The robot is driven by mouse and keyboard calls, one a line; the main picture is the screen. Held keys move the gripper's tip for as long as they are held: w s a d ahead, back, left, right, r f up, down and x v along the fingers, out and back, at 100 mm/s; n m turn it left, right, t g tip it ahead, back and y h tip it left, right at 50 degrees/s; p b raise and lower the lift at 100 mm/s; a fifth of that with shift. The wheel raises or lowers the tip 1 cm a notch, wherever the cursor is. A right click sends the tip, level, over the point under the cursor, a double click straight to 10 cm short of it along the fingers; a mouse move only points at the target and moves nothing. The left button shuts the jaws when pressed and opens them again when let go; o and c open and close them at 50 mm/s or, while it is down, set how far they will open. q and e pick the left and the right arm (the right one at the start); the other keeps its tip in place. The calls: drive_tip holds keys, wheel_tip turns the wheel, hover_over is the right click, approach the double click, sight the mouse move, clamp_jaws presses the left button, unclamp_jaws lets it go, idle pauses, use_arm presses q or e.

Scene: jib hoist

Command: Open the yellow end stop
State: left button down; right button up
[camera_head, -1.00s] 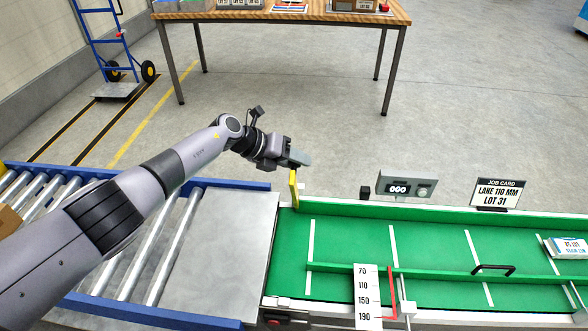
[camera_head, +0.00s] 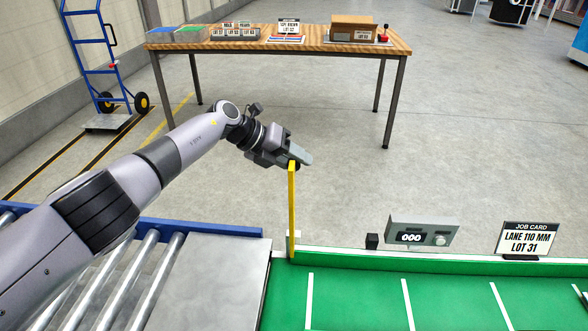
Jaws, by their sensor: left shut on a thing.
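The yellow end stop (camera_head: 291,215) is a thin yellow bar. It stands upright at the far left corner of the green belt, beside the metal plate. My left gripper (camera_head: 298,160) is shut on the top end of the end stop, which hides that end. My right gripper is not in view.
The green conveyor belt (camera_head: 365,305) lies at the front right, with a grey counter box (camera_head: 422,232) reading 000 and a job card (camera_head: 527,240) behind it. A metal plate (camera_head: 215,285) and rollers (camera_head: 130,275) lie left. A wooden table (camera_head: 300,45) stands behind; the floor between is clear.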

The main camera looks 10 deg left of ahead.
use_arm(q)
drive_tip(key=shift+w+a+f, duration=0.15)
drive_tip(key=shift+w+f, duration=0.05)
drive_tip(key=shift+f, duration=0.35)
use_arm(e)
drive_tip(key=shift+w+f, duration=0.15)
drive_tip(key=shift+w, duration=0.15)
use_arm(q)
drive_tip(key=c, duration=1.1)
unclamp_jaws()
drive_tip(key=o, duration=0.3)
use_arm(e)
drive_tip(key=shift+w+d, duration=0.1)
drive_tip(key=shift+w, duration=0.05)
use_arm(q)
drive_tip(key=shift+r, duration=0.2)
drive_tip(key=shift+r, duration=0.1)
